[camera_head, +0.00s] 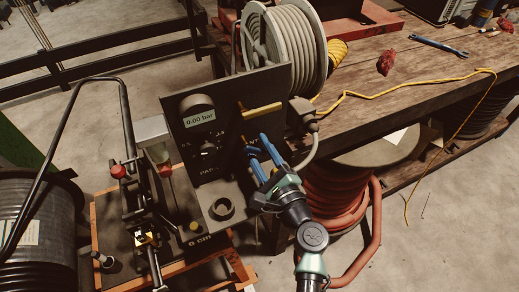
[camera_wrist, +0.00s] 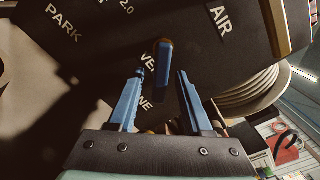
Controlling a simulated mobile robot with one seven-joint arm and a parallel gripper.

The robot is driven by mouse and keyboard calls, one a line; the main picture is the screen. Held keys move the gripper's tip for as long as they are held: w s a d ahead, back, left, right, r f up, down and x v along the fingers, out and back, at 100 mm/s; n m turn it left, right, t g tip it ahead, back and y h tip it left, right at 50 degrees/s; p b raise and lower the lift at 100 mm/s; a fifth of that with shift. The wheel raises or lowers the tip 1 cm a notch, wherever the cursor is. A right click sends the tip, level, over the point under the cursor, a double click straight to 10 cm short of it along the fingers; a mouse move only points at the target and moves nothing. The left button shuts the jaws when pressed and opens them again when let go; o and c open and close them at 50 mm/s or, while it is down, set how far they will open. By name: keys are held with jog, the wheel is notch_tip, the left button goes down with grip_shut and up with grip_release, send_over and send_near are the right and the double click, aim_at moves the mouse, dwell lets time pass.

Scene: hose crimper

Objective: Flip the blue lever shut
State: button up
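The blue lever (camera_wrist: 164,62) sticks out from the dark panel (camera_wrist: 100,40) in the wrist view. Its near end lies between the tips of my gripper's two blue fingers (camera_wrist: 161,76), with a gap visible on each side. My gripper is open. In the head view my gripper (camera_head: 258,148) is at the right part of the dark panel (camera_head: 206,165), below a yellow handle (camera_head: 262,110). There the lever is hard to tell apart from the blue fingers. Panel lettering around the lever is partly covered.
A hose reel (camera_head: 285,45) stands behind the panel on a wooden bench (camera_head: 385,95). A yellow cord (camera_head: 400,90) and a blue wrench (camera_head: 438,46) lie on the bench. An orange hose coil (camera_head: 335,215) stands below right. A black frame handle (camera_head: 60,130) rises at left.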

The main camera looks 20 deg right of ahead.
grip_shut()
jog(key=shift+d, duration=0.1)
jog(key=n+b, duration=0.3)
jog(key=shift+d+r+n, duration=0.25)
jog(key=shift+r+n, duration=0.05)
jog(key=shift+r, duration=0.05)
jog(key=shift+d+r+n+b, duration=0.1)
jog(key=shift+r+n+b, duration=0.35)
jog(key=shift+n+b, duration=0.55)
jog(key=shift+d+r+n+b, duration=0.1)
jog(key=shift+r+n+b, duration=0.4)
jog(key=shift+n, duration=0.9)
jog(key=shift+o, duration=0.3)
grip_release()
